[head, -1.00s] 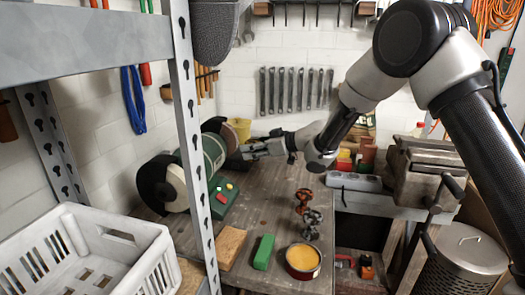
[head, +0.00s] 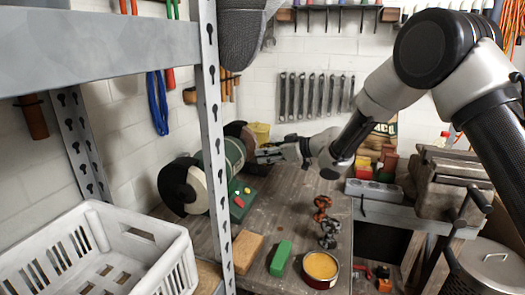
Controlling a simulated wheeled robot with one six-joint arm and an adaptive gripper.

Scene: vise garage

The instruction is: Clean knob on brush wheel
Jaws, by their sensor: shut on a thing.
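A bench grinder with a green body (head: 233,152) stands at the left back of the workbench. A pale-faced wheel (head: 197,188) is at its near end, and the darker brush wheel (head: 241,133) is at its far end. My gripper (head: 262,156) reaches in from the right, level with the brush wheel and close to it. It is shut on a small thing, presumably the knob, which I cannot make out. I cannot tell whether that thing touches the wheel. A red valve-like handle (head: 322,204) and a grey one (head: 328,232) stand on the bench.
A grey shelf post (head: 214,150) and white crate (head: 100,250) stand at the left front. A green block (head: 281,258), tan block (head: 247,248) and round tin (head: 320,268) lie at the bench front. A vise (head: 450,185) is at right. The middle bench is clear.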

